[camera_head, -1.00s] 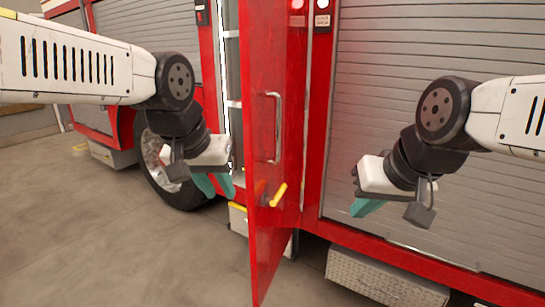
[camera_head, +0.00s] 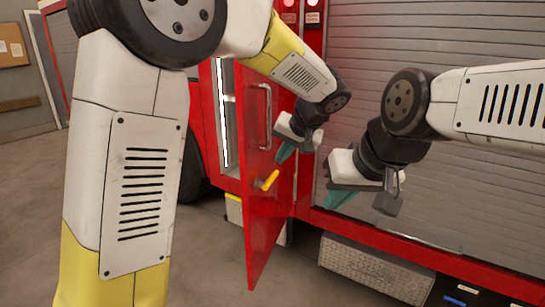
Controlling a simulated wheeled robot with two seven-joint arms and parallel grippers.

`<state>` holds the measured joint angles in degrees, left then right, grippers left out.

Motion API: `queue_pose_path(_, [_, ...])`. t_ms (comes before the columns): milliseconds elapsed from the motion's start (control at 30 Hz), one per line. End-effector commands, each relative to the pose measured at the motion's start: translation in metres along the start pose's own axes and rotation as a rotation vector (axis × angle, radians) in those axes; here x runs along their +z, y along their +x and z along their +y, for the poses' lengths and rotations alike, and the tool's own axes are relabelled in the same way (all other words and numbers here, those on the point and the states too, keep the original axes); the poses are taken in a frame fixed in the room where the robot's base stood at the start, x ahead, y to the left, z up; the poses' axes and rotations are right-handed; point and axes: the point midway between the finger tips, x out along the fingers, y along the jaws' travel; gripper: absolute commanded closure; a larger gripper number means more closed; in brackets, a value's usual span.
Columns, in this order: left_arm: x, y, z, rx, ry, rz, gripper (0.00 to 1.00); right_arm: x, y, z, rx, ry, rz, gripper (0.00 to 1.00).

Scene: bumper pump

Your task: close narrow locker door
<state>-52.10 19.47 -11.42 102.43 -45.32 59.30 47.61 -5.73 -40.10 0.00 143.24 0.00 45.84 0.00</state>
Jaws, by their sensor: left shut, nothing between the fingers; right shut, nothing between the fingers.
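The narrow locker door (camera_head: 256,215) is a tall red panel on the truck's side. It stands open, swung out from the body, with a silver handle (camera_head: 266,115) and a yellow latch lever (camera_head: 270,180) on its right-hand face. The locker opening (camera_head: 228,120) shows left of the door. My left gripper (camera_head: 284,152) is shut and empty, to the right of the handle on the door's outer side. I cannot tell whether it touches the door. My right gripper (camera_head: 338,198) is shut and empty, further right, in front of the grey shutter.
A grey roller shutter (camera_head: 450,190) fills the right side. A metal tread-plate box (camera_head: 375,268) sits low under the truck's red sill. My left arm covers much of the left side. Grey floor (camera_head: 210,265) is clear near the door's lower edge.

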Motion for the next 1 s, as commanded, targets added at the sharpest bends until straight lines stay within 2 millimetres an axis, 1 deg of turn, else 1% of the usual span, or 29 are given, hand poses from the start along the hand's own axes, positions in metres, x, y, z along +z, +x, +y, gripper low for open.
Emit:
queue_pose_path(33, [0.001,0.012,-0.001,-0.004,0.000,-0.006,1.00,0.000,0.000,0.000,0.000,0.000,0.000,1.00])
queue_pose_path(200, [0.002,0.050,-0.001,-0.003,0.001,-0.006,1.00,0.000,0.000,0.000,0.000,0.000,0.000,1.00])
queue_pose_path(300, [0.001,0.070,0.000,-0.002,0.001,-0.005,1.00,0.000,0.000,0.000,0.000,0.000,0.000,1.00])
queue_pose_path(367, [0.001,0.080,-0.003,-0.001,-0.001,-0.004,1.00,0.000,0.000,0.000,0.000,0.000,0.000,1.00])
queue_pose_path(400, [0.000,0.082,-0.011,0.000,-0.004,-0.002,1.00,0.000,0.000,0.000,0.000,0.000,0.000,1.00])
queue_pose_path(500, [0.001,0.088,-0.024,-0.001,-0.003,-0.003,1.00,0.000,0.000,0.000,0.000,0.000,0.000,1.00])
queue_pose_path(600, [0.001,0.092,-0.031,0.001,0.000,-0.002,1.00,0.000,0.000,0.000,0.000,0.000,0.000,1.00])
queue_pose_path(733, [0.001,0.094,-0.035,0.001,0.001,-0.001,1.00,0.000,0.000,0.000,0.000,0.000,0.000,1.00])
queue_pose_path(1000, [0.001,0.094,-0.036,0.001,0.001,-0.001,1.00,0.000,0.000,0.000,0.000,0.000,0.000,1.00])
